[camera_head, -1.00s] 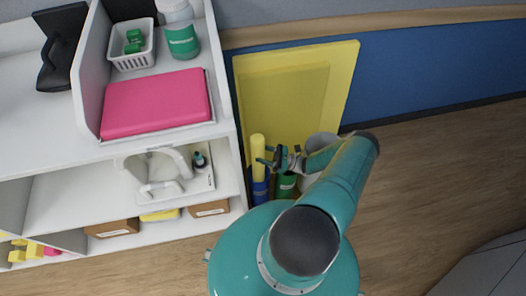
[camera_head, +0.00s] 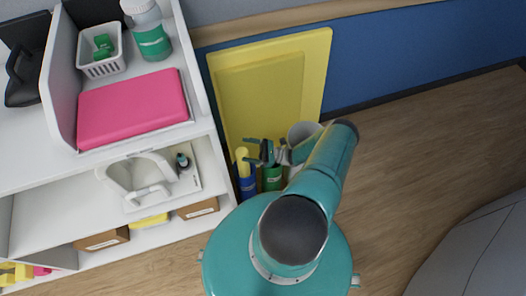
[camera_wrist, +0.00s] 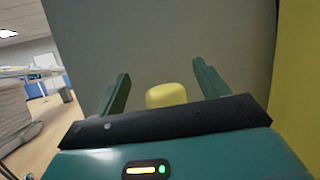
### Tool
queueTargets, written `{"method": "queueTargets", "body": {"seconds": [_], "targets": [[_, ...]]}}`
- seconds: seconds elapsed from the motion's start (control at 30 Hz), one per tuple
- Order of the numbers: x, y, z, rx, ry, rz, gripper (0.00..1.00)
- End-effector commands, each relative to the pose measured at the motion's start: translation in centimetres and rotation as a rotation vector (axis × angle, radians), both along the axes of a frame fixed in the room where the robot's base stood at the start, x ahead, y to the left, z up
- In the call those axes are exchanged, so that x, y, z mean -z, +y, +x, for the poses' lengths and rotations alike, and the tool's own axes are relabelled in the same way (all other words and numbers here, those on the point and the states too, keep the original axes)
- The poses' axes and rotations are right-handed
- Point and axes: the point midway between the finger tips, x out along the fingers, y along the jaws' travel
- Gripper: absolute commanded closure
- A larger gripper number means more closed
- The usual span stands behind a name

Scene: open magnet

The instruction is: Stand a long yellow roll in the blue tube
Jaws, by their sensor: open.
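The long yellow roll (camera_head: 242,160) stands in the blue tube (camera_head: 248,187), its upper part showing above the rim. It looks slightly tilted. My gripper (camera_head: 262,150) is open just right of the roll's top in the head view. In the wrist view the fingers of my gripper (camera_wrist: 162,75) are spread, and the rounded yellow end of the roll (camera_wrist: 167,96) shows between them, with gaps on both sides. The roll's lower part is hidden in the tube.
A green tube (camera_head: 271,178) stands right of the blue one, and a whitish round container (camera_head: 303,131) is behind my arm. A yellow panel (camera_head: 265,85) leans on the wall behind. The white shelf (camera_head: 207,150) is close on the left.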

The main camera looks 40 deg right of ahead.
Motion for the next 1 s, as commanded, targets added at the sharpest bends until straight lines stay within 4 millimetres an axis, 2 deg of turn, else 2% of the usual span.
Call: {"method": "queueTargets", "body": {"seconds": [0.5,0.73,1.0], "targets": [[4.1,-7.0,-6.8,0.000,0.002,-0.002,0.27],[4.8,-8.4,-8.0,0.000,0.000,-0.003,0.27],[4.8,-8.5,-8.1,0.000,-0.002,-0.002,0.27]]}}
